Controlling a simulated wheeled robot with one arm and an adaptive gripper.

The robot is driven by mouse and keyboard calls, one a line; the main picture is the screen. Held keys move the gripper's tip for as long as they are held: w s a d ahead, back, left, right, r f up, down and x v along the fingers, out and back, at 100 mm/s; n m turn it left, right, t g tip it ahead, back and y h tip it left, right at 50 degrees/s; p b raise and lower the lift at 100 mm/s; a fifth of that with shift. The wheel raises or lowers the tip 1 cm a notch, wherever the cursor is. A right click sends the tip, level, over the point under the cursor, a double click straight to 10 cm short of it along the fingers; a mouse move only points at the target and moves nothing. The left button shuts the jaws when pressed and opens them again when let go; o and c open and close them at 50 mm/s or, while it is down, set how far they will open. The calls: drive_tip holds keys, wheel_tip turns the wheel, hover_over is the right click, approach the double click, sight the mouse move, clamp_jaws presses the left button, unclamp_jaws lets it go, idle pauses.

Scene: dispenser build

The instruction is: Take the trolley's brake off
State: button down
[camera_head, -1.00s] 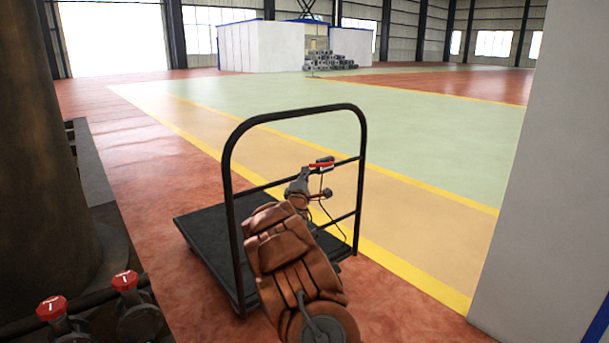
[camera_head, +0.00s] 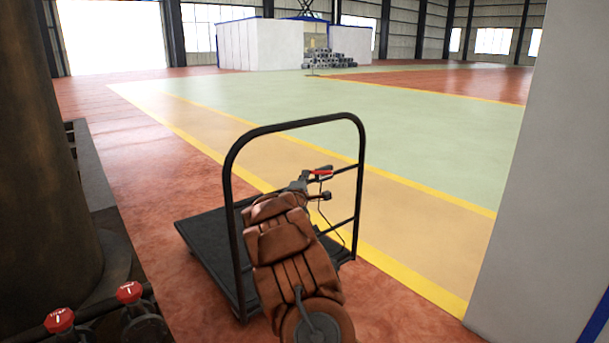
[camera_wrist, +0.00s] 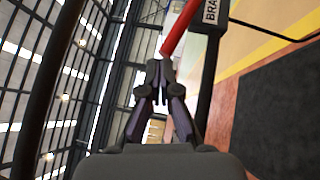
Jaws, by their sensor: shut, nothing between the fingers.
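The trolley has a black tubular push handle (camera_head: 296,123) and a flat black deck (camera_head: 205,240). A red brake lever (camera_head: 322,171) sits at the crossbar on the handle's right side. In the wrist view the red lever (camera_wrist: 175,32) runs up beside a dark box (camera_wrist: 211,17) with white letters "BRA", the rest cut off. My gripper (camera_head: 307,178) is just left of and below the lever. In the wrist view its fingertips (camera_wrist: 158,66) are together and empty, very close to the lever's lower end. I cannot tell whether they touch it.
A dark column (camera_head: 45,150) and red-topped valves (camera_head: 129,292) stand at the left. A pale wall or pillar (camera_head: 540,190) closes the right side. A cable hangs from the brake box. The floor beyond the trolley is open.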

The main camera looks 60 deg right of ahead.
drive_tip(key=s+d+r+m+g+y+p, duration=0.1)
drive_tip(key=d+r+m+y+p, duration=0.5)
drive_tip(key=p, duration=2.6)
wheel_tip(320, 180, up, 4)
drive_tip(key=s+d+y, duration=0.1)
drive_tip(key=d+y, duration=0.1)
drive_tip(key=y, duration=0.1)
drive_tip(key=shift+r+m+g+p, duration=0.15)
drive_tip(key=shift+m+g+p, duration=0.15)
drive_tip(key=shift+g, duration=0.1)
drive_tip(key=shift+d, duration=0.1)
drive_tip(key=shift+r+p, duration=0.6)
drive_tip(key=shift+r, duration=0.2)
